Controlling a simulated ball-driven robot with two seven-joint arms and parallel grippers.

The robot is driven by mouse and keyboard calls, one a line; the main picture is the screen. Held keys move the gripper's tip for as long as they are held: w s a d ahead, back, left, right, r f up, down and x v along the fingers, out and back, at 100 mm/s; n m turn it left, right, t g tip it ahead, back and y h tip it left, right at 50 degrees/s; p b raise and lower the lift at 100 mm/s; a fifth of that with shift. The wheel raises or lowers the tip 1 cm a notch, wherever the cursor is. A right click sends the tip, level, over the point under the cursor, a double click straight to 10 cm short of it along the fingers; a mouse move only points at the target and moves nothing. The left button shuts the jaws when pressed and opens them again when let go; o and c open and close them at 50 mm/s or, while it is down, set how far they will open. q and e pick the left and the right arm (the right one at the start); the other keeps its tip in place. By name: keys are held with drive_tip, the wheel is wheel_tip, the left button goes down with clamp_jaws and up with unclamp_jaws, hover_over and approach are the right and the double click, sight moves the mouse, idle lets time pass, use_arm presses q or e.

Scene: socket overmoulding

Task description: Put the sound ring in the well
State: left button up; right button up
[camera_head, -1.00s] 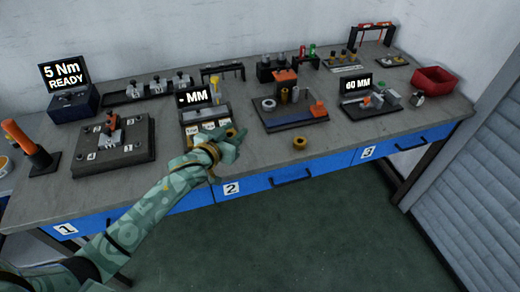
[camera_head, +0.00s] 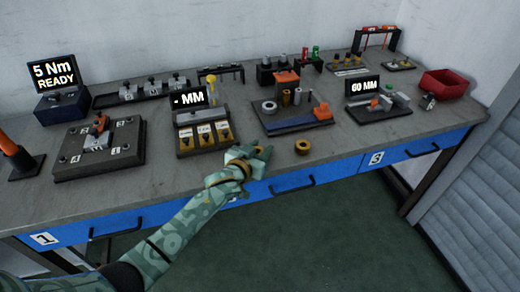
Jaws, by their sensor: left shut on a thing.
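My left gripper (camera_head: 262,152) is low over the front edge of the bench, shut, its fingers pointing right. What it grips is mostly hidden by the hand; a brass ring showed at its fingertips a moment earlier. Another brass ring (camera_head: 302,147) lies flat on the bench just right of the fingertips, apart from them. Behind it is a dark fixture (camera_head: 270,126) with an orange block, upright pins and a grey ring (camera_head: 269,106). I cannot tell which opening is the well, or which ring is sound. My right gripper is not in view.
A gauge stand (camera_head: 186,138) with an "MM" display and three front slots stands left of the fixture. A "60 MM" station (camera_head: 362,86) and a red bin (camera_head: 444,84) stand to the right. A torque plate (camera_head: 70,168) is at left. The front bench strip is fairly clear.

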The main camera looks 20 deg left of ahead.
use_arm(q)
drive_tip(key=shift+f, duration=0.2)
drive_tip(key=o, duration=1)
drive_tip(key=shift+o, duration=0.2)
drive_tip(key=shift+s+f+b, duration=0.1)
drive_tip(key=shift+b, duration=0.35)
drive_tip(key=p+v, duration=0.1)
drive_tip(key=v, duration=0.1)
drive_tip(key=p+v, duration=0.1)
drive_tip(key=v, duration=0.1)
drive_tip(key=p+v, duration=0.1)
drive_tip(key=v, duration=0.1)
drive_tip(key=shift+r+p, duration=0.4)
drive_tip(key=p+v, duration=0.2)
drive_tip(key=v, duration=0.8)
drive_tip(key=shift+f+p, duration=0.25)
drive_tip(key=shift+p, duration=0.05)
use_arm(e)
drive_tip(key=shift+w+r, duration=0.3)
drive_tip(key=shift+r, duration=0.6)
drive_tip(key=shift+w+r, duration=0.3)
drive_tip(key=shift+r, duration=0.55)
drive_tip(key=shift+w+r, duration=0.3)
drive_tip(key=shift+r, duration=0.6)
